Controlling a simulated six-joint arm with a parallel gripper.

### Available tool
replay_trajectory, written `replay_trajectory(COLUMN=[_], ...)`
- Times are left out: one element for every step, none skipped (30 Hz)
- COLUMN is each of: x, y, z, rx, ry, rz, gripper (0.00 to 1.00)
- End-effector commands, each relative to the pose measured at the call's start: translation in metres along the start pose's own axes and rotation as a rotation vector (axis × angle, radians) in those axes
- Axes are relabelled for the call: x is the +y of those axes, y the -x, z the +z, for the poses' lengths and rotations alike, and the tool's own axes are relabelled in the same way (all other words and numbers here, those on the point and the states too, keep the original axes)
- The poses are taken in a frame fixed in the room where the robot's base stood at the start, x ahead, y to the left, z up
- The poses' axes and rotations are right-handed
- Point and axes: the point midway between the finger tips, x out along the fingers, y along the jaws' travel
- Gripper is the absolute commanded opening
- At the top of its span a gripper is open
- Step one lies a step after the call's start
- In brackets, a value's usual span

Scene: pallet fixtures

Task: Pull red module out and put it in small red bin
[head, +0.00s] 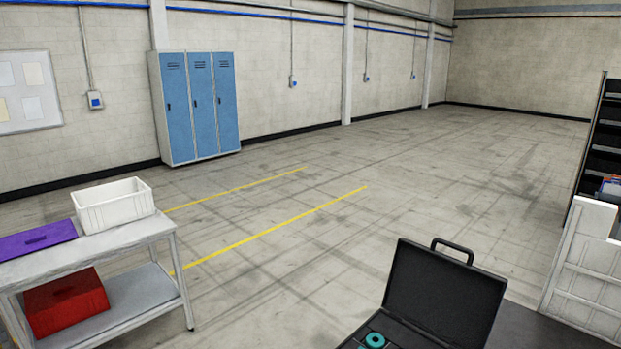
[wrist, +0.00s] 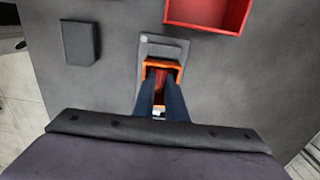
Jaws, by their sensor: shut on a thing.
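In the wrist view my gripper (wrist: 162,84) points at a grey fixture (wrist: 165,49) on the dark table. Its two dark fingers are shut on the red module (wrist: 162,76), which shows between them. An orange frame (wrist: 163,63) surrounds the module's far side and the fingertips. I cannot tell how deep the module sits in the fixture. The small red bin (wrist: 208,24) lies beyond and to the right of the fixture, cut off by the top edge; its visible floor is empty. The head view shows neither my gripper nor the module.
A dark block (wrist: 80,43) stands left of the fixture. In the head view an open black case (head: 443,292) holds teal round parts (head: 374,340). A cart (head: 120,238) at left carries a white crate (head: 114,205), a purple panel (head: 35,239) and a red box (head: 66,302).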

Motion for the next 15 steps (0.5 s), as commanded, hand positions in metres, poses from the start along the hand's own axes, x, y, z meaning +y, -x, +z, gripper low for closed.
replay_trajectory(x=[-0.0002, -0.0002, -0.0002, -0.0002, -0.0002, -0.0002, -0.0002, -0.0002, -0.0002, -0.0003, -0.0003, -0.0003, -0.0003, -0.0003, -0.0003], y=[0.0002, 0.0002, 0.0003, 0.0004, 0.0006, 0.0008, 0.0011, 0.0014, 0.0019, 0.0023, 0.0027, 0.0033, 0.0037, 0.0041, 0.0047], z=[0.0000, 0.0000, 0.0000, 0.0000, 0.0000, 0.0000, 0.0000, 0.0000, 0.0000, 0.0000, 0.0000, 0.0000, 0.0000, 0.0000, 0.0000], rx=[0.000, 0.000, 0.000, 0.000, 0.000, 0.000, 0.000, 0.000, 0.000, 0.000, 0.000, 0.000, 0.000, 0.000, 0.000], ry=[0.000, 0.000, 0.000, 0.000, 0.000, 0.000, 0.000, 0.000, 0.000, 0.000, 0.000, 0.000, 0.000, 0.000, 0.000], rz=[-0.001, -0.001, -0.001, -0.001, -0.001, -0.001, -0.001, -0.001, -0.001, -0.001, -0.001, -0.001, -0.001, -0.001, -0.001], gripper=[0.00, 0.00, 0.00, 0.00, 0.00, 0.00, 0.00, 0.00, 0.00, 0.00, 0.00, 0.00, 0.00, 0.00, 0.00])
